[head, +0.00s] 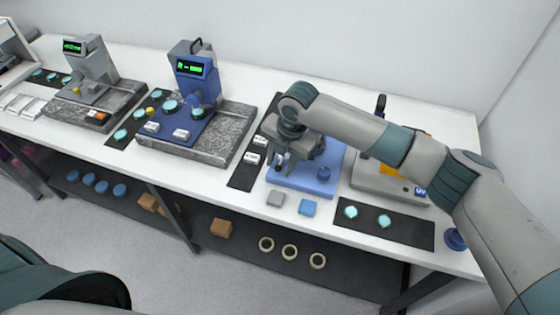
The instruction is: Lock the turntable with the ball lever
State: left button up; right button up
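My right gripper (284,162) hangs over the left part of a blue instrument base (296,183) on the bench. The gripper and my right arm hide most of what stands on this base. A small dark blue round knob (323,173) shows on the base's front right, apart from the gripper. I cannot make out which part is the turntable or the ball lever, nor whether the fingers touch anything. The finger gap is too small to judge. My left gripper is not in view.
Right of the blue base stands a beige instrument (377,184), partly behind my arm. A black mat (408,234) with teal discs lies before it. A blue-headed instrument (191,65) stands left.

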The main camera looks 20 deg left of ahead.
grip_shut()
jog(key=shift+a+m, duration=0.15)
jog(key=shift+m, duration=0.15)
jog(key=a+m+p, duration=0.1)
jog(key=m, duration=0.2)
jog(key=shift+a+r+t, duration=0.1)
jog(key=shift+a+t, duration=0.1)
jog(key=shift+t, duration=0.2)
jog(key=m, duration=0.1)
jog(key=a+m+p, duration=0.1)
jog(key=m, duration=0.1)
jog(key=shift+w+a+m+h, duration=0.25)
jog(key=shift+w+m+h, duration=0.05)
jog(key=shift+w+h, duration=0.1)
jog(key=m, duration=0.1)
jog(key=w+a+m, duration=0.1)
jog(key=m, duration=0.1)
jog(key=m+p, duration=0.1)
jog(key=shift+w+a+t+h, duration=0.15)
jog(key=shift+a+t+h, duration=0.15)
jog(key=shift+t, duration=0.1)
jog(key=shift+w+a+m, duration=0.15)
jog(key=shift+w+m, duration=0.25)
jog(key=shift+m, duration=0.8)
